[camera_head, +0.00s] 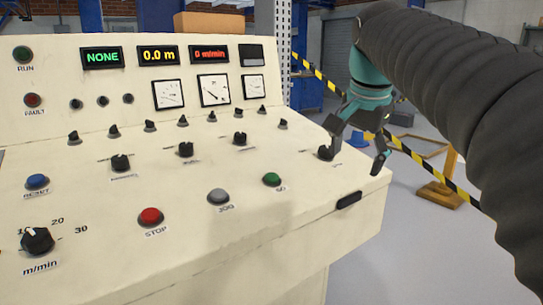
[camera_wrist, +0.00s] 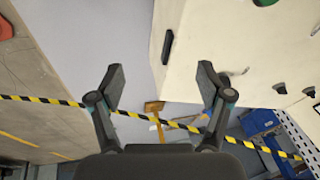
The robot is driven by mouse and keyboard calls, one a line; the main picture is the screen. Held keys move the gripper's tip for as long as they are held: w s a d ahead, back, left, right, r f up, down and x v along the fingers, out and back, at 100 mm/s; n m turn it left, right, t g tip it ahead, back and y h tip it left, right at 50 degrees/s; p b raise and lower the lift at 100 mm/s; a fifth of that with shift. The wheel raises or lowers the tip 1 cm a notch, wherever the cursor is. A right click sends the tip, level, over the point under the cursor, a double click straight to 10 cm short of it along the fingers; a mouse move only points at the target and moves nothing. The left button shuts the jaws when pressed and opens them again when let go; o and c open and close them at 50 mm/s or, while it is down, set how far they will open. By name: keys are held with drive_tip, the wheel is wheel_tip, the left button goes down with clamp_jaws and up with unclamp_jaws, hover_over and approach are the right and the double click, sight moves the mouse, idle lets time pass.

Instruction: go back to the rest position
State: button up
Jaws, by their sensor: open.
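My gripper (camera_head: 355,150) is open and empty beside the right end of the control panel (camera_head: 105,205) in the head view. The right finger overlaps the cream panel (camera_wrist: 245,45) in that view. In the head view one finger appears in front of or near a black knob (camera_head: 326,153) at the panel's right end; I cannot tell whether they touch.
The panel carries a red STOP button (camera_head: 151,217), a green button (camera_head: 272,179), a speed knob (camera_head: 37,240) and several smaller knobs. Yellow-black tape (camera_head: 405,150) runs behind my arm. A wooden stand (camera_head: 440,192) is on the floor at right. Grey floor (camera_head: 400,250) is clear right of the panel.

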drive_tip(key=s+f+n+t, duration=0.1)
drive_tip(key=s+f+n, duration=0.3)
drive_tip(key=s+f, duration=0.6)
drive_tip(key=s+f+n, duration=0.4)
drive_tip(key=s+f, duration=0.6)
drive_tip(key=f, duration=0.4)
drive_tip(key=shift+f+n+t, duration=0.4)
